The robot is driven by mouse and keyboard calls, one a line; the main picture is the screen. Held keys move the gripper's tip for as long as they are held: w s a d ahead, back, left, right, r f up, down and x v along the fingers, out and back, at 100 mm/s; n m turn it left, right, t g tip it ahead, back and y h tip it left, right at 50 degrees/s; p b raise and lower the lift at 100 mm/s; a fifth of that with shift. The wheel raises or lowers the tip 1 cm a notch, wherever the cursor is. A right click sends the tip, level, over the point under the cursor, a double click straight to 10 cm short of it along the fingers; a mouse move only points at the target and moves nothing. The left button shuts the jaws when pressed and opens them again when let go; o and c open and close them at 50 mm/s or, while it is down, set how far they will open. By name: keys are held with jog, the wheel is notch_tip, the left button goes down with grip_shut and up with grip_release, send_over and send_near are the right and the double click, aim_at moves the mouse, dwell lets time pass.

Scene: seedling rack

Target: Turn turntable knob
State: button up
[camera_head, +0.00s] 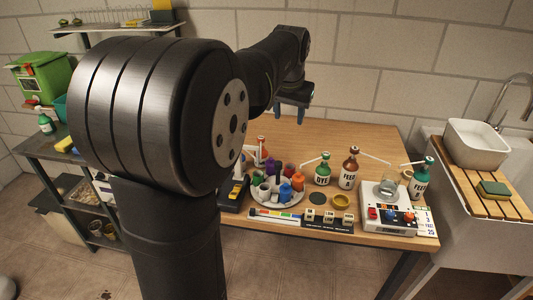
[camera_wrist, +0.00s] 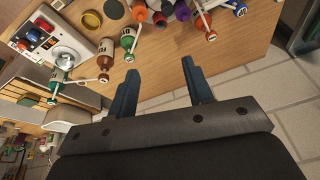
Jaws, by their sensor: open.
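The turntable (camera_head: 276,205) is a round grey tray on the wooden table, loaded with several small coloured pots, among them a blue pot (camera_head: 285,192) and an orange pot (camera_head: 298,181). I cannot make out its knob among the pots. My gripper (camera_head: 292,111) is open and empty, high above the back of the table and well apart from the turntable. In the wrist view its two blue fingers (camera_wrist: 160,70) stand wide apart with nothing between them. Some coloured pots, such as a purple one (camera_wrist: 182,11), show at the top edge there.
A green DYE bottle (camera_head: 322,169), a brown FEED bottle (camera_head: 349,168) and a green bottle (camera_head: 421,178) with long spouts stand right of the turntable. The back of the table is clear.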

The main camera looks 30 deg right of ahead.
aim_at(278, 162)
jog(key=w+d+f+m+g+y, duration=0.2)
jog(key=w+f+m+g+y, duration=0.3)
jog(key=m, duration=0.8)
jog(key=f, duration=0.5)
jog(key=w+f+t+h, duration=0.1)
jog(key=f, duration=0.4)
jog(key=f+t+h, duration=0.1)
jog(key=f, duration=0.5)
jog(key=shift+w+f, duration=0.1)
jog(key=shift+w, duration=0.05)
jog(key=c, duration=1)
